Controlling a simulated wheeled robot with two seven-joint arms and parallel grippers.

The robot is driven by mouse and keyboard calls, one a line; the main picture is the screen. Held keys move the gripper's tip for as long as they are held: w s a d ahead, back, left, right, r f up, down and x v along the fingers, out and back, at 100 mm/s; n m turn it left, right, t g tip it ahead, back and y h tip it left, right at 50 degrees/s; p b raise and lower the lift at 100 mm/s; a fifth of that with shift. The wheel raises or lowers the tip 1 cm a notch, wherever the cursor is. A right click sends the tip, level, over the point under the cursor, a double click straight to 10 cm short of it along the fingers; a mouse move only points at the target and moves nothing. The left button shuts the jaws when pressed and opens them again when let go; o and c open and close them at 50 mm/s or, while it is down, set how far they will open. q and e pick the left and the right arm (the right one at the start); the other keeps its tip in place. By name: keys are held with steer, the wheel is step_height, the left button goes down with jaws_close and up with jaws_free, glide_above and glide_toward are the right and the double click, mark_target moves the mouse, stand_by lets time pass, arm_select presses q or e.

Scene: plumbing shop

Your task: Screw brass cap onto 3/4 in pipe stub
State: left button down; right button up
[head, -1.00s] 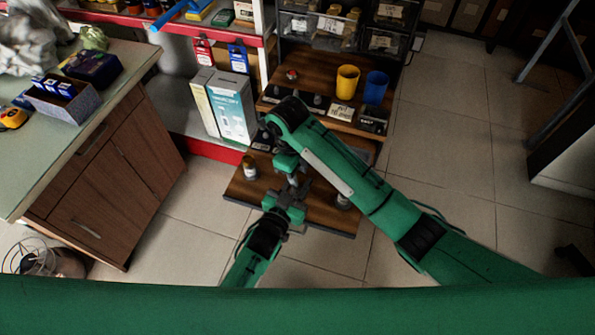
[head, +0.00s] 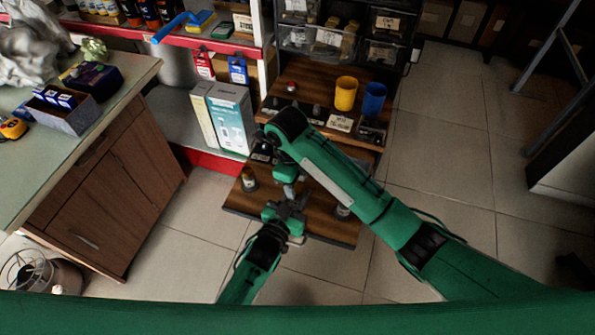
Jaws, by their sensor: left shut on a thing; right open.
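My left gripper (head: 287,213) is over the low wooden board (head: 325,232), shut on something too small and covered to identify. A small pale piece (head: 297,239) shows just below it. My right gripper (head: 288,178) is open, pointing down just beyond the left one; its fingertips are partly hidden. I cannot make out the brass cap or tell which piece is the 3/4 in pipe stub. A small upright brownish piece with a pale base (head: 249,180) stands on the board's left side. Another pale piece (head: 343,212) is partly hidden by my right arm.
A yellow cup (head: 346,94) and a blue cup (head: 374,99) stand on the upper wooden shelf, behind labelled dark holders (head: 341,122). Boxes (head: 225,118) stand to the left. A cabinet with a green top (head: 95,135) is further left. Open tiled floor lies right.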

steer(key=n, duration=0.3)
steer(key=shift+w+a+r, duration=0.1)
steer(key=shift+a+r, duration=0.15)
steer(key=shift+r, duration=0.1)
steer(key=n, duration=0.2)
steer(key=r+n, duration=0.1)
steer(key=n, duration=0.2)
steer(key=shift+w+a+n, duration=0.2)
steer(key=shift+n, duration=0.1)
step_height(320, 180, up, 5)
steer(key=m, duration=1.5)
steer(key=m+t+y, duration=0.1)
steer(key=m, duration=1.4)
steer(key=shift+s+d+f+m, duration=0.1)
steer(key=shift+f+m, duration=0.05)
steer(key=shift+m, duration=0.25)
steer(key=n, duration=0.7)
steer(key=shift+s+d+r, duration=0.15)
steer(key=shift+d+r, duration=0.1)
steer(key=shift+d, duration=0.05)
steer(key=n, duration=0.3)
steer(key=shift+s+d+r, duration=0.1)
steer(key=shift+d, duration=0.05)
steer(key=n, duration=0.4)
steer(key=shift+s+d+r, duration=0.1)
steer(key=shift+d, duration=0.1)
